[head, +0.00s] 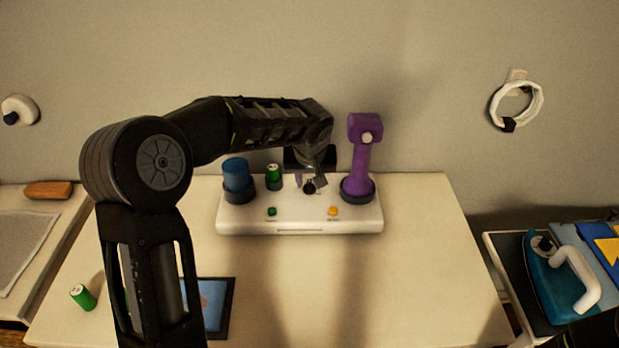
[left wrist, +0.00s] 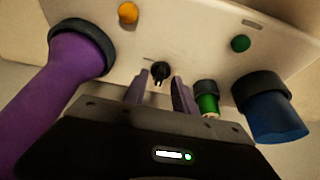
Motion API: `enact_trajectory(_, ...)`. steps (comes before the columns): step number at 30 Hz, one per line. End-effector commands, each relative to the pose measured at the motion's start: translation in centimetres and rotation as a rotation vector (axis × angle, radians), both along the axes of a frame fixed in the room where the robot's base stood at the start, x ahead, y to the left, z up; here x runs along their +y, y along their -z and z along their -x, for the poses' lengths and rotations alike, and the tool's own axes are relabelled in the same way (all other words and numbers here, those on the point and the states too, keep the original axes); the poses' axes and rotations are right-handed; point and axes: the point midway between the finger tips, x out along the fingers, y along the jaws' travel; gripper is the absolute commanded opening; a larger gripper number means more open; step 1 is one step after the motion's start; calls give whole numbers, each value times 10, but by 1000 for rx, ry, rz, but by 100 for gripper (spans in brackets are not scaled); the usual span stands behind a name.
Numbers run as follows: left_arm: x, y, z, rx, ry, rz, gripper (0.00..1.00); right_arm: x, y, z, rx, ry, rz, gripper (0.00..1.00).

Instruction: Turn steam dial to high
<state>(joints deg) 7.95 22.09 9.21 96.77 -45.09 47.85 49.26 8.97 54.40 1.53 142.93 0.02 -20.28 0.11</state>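The steam dial (head: 309,187) is a small black knob on the white steamer panel (head: 300,228), between a green can in a holder and a purple handheld steamer. My left gripper (head: 311,180) reaches down over the panel right at the dial. In the left wrist view the dial (left wrist: 160,70) shows just ahead of the gap between the two fingertips of my left gripper (left wrist: 160,82). The fingers are apart, one on either side of that gap, and nothing is held. I cannot tell whether they touch the dial. The right gripper is not in view.
The purple steamer (head: 361,160) stands close on the right. A green can (head: 274,173) and a blue cylinder (head: 237,175) stand on the left. Green (head: 272,211) and orange (head: 333,211) buttons are in front. The table's right front (head: 420,270) is clear.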

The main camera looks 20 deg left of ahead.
Motion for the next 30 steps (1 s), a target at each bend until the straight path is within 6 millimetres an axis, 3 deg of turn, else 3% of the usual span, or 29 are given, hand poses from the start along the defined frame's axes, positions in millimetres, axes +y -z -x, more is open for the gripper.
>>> enact_trajectory(10,1,6,-2,-1,0,0,33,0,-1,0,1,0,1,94)
enact_trajectory(22,1,5,-2,-1,0,0,1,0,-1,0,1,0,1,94)
enact_trajectory(30,1,5,-2,-1,0,0,0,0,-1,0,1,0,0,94)
